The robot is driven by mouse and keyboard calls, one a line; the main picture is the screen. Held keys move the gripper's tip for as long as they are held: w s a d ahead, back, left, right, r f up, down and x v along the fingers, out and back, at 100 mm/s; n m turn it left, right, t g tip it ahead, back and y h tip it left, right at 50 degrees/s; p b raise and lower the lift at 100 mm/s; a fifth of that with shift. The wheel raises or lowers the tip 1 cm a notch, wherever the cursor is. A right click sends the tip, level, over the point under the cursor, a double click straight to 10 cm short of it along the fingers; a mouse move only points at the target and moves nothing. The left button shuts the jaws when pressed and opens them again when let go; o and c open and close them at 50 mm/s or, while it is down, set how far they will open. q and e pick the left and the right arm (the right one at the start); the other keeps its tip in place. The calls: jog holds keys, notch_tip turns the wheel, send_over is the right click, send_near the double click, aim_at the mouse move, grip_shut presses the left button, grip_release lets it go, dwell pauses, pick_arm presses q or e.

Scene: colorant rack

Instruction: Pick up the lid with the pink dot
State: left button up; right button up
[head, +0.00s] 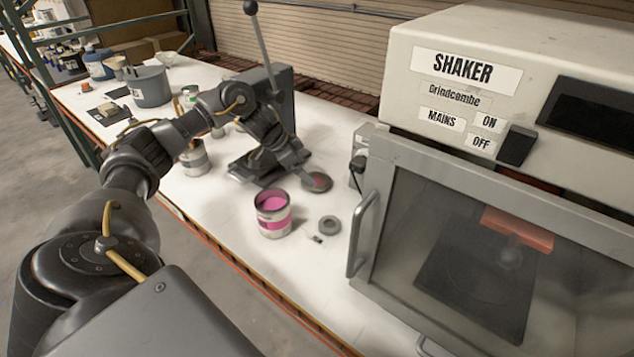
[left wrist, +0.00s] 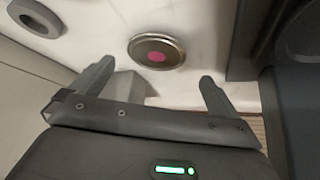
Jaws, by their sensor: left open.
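The lid with the pink dot (head: 317,182) lies flat on the white bench, behind and to the right of the open paint can. In the left wrist view the lid (left wrist: 157,51) is a round metal disc with a pink spot, lying beyond the fingertips and roughly between their lines. My left gripper (head: 300,168) reaches in from the left just beside the lid. In the left wrist view its two fingers (left wrist: 155,80) are spread wide with nothing between them. My right gripper is in neither view.
An open can of pink paint (head: 273,214) stands in front of the lid. A grey ring (head: 329,225) lies to its right. The shaker (head: 480,190) blocks the right side. A lever press (head: 270,100) stands behind the arm. Another can (head: 194,160) is at left.

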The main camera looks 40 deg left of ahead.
aim_at(316, 180)
pick_arm(q)
jog(key=shift+w+d+f+p, duration=0.1)
jog(key=shift+d+f+p, duration=0.2)
jog(key=shift+f+p, duration=0.05)
jog(key=p+x, duration=0.1)
jog(key=x, duration=0.3)
jog(key=shift+d+f, duration=0.1)
jog(key=shift+f, duration=0.05)
jog(key=shift+c, duration=0.3)
jog(key=c, duration=0.8)
